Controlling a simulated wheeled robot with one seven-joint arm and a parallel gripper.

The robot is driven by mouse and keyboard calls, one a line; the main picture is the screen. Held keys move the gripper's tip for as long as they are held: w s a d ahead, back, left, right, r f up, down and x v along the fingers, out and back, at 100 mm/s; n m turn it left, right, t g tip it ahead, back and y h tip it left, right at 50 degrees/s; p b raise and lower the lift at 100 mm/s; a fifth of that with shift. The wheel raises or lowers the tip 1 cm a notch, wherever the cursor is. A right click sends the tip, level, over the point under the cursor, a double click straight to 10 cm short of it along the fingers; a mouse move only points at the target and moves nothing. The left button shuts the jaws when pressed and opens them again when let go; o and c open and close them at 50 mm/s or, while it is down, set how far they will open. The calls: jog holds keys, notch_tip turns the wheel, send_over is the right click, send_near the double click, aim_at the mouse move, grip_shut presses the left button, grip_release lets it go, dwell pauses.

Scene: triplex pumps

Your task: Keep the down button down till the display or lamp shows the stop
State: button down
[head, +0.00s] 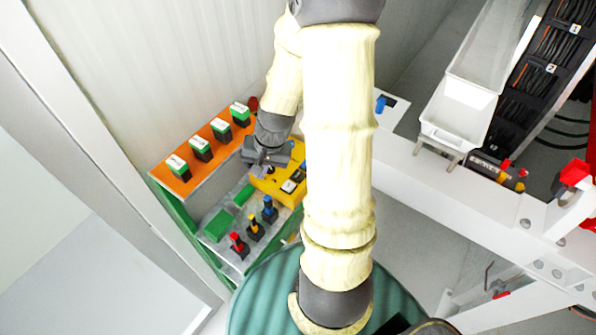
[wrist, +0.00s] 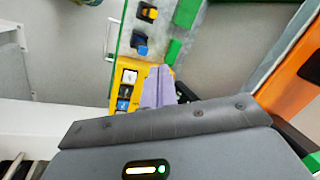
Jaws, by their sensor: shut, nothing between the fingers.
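A yellow control box (head: 268,186) sits on the bench below my gripper. It also shows in the wrist view (wrist: 141,68), with white, blue and black keys (wrist: 125,90) along its left part. My gripper (head: 262,171) is shut and empty; its pale purple fingers (wrist: 159,72) lie over the right part of the yellow box in the wrist view. They hide what is under them, and I cannot tell whether they touch a button. I cannot pick out the down button, nor a lit lamp or readable stop display on the box.
An orange shelf (head: 172,183) carries several green-topped black blocks (head: 221,128). In front are red, yellow and blue levers (head: 254,228) and green pads (head: 218,225). White bins (head: 455,118) and a white beam (head: 450,205) stand right. A corrugated wall is close behind.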

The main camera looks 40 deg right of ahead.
jog(key=w+d+f+m+t+y, duration=0.2)
jog(key=w+d+f+m+t, duration=0.1)
jog(key=d+f+m, duration=0.4)
jog(key=m+t, duration=0.3)
jog(key=m, duration=0.3)
send_over(298, 175)
jog(key=d, duration=0.1)
jog(key=shift+s+f+y, duration=0.3)
jog(key=shift+s, duration=0.05)
notch_tip(298, 175, down, 9)
jog(key=b, duration=0.6)
jog(key=shift+b, duration=0.3)
dwell(0.7)
jog(key=shift+f+b, duration=0.35)
